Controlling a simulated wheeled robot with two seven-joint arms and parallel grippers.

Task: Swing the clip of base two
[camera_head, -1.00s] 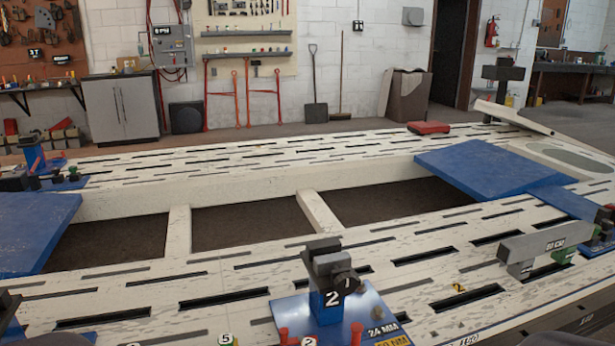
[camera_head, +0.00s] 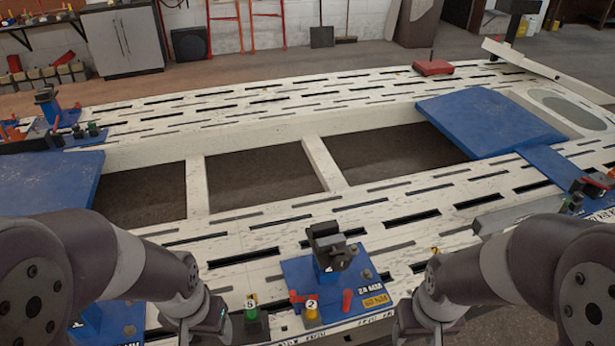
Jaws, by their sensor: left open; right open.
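Base two is a blue plate (camera_head: 345,293) on the near rail of the pale slotted frame, low in the middle. A dark clip (camera_head: 330,250) sits on top of its blue post. Red pegs stand on the plate, and a yellow tag marked 2 (camera_head: 312,309) stands at its front. My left arm reaches in from the lower left and my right arm from the lower right, one on each side of base two. Both arms run out of the bottom edge, so their gripper jaws are hidden. Neither arm visibly touches the base or clip.
A green tag marked 5 (camera_head: 251,309) stands left of base two. Another blue base (camera_head: 108,325) is partly behind my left arm. A grey bar (camera_head: 510,214) lies at the right near a blue base with a red lever. Blue pads (camera_head: 490,122) cover parts of the frame.

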